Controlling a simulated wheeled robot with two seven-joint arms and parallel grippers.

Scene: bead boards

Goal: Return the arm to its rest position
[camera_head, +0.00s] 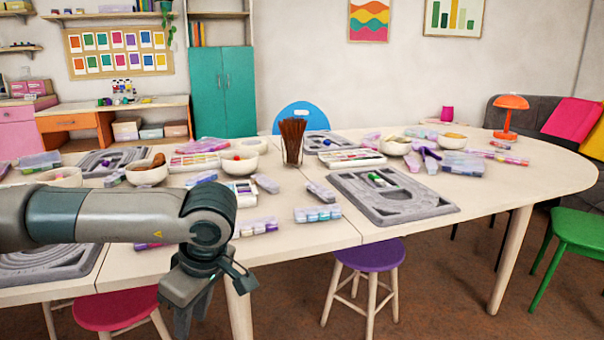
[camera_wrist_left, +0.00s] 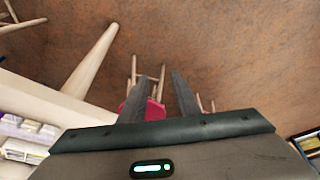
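My left arm comes in from the left in the head view and bends down at the wrist. My left gripper (camera_head: 190,312) hangs in front of the table's near edge, pointing down and empty. In the left wrist view, the two fingers of the left gripper (camera_wrist_left: 158,82) stand apart with nothing between them; the floor and part of a pink stool show past them. My right arm and right gripper are in neither view.
A pink stool (camera_head: 118,310) stands beside the left gripper, a purple stool (camera_head: 370,254) to the right. Open floor (camera_head: 440,290) lies in front of the table.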

